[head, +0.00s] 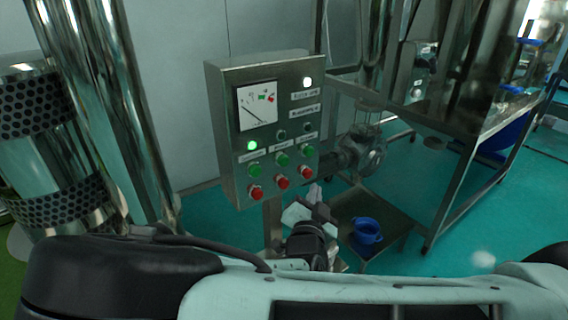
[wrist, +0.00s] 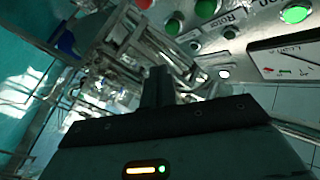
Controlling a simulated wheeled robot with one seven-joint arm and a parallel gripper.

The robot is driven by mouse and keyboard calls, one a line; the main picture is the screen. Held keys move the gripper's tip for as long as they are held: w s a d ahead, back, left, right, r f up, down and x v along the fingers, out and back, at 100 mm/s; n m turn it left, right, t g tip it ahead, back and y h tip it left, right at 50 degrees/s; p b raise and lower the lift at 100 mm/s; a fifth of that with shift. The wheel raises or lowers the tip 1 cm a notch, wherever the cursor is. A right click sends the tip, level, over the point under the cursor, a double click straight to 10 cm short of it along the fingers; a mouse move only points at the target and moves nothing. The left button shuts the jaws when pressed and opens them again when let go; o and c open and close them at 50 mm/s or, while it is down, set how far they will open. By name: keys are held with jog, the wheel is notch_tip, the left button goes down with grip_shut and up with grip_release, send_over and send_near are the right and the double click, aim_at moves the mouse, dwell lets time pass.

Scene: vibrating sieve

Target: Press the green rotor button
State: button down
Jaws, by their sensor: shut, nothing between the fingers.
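The grey control panel (head: 228,180) stands upright in the head view, with three green buttons above three red ones. In the wrist view, a label reading roughly "Rotor" lies beside a green button (wrist: 206,8). That appears to be the middle green button (head: 282,159) in the head view; the labels there are too small to read. My gripper (head: 316,194) is below and right of the panel's lower edge, apart from the buttons. Its fingers are shut and empty, also seen in the wrist view (wrist: 159,72). No button is hidden by it in the head view.
The panel also has a dial meter (head: 257,105), a lit white lamp (head: 307,82) and a lit green lamp (head: 252,145). A steel machine frame (head: 450,190) stands at right. A blue cup (head: 367,232) sits on a low tray (head: 392,212) beside my gripper.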

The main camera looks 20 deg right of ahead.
aim_at(284, 161)
jog(key=shift+a+r+t, duration=0.1)
jog(key=shift+r+t, duration=0.3)
jog(key=shift+r, duration=0.2)
jog(key=shift+w, duration=0.1)
jog(key=w+a, duration=0.2)
jog(key=w, duration=0.6)
jog(key=shift+w+a+b, duration=0.15)
jog(key=shift+w+b, duration=0.1)
jog(key=shift+b, duration=0.2)
dwell(1.6)
jog(key=shift+w+a+b, duration=0.1)
jog(key=shift+w+b, duration=0.25)
jog(key=shift+w, duration=0.05)
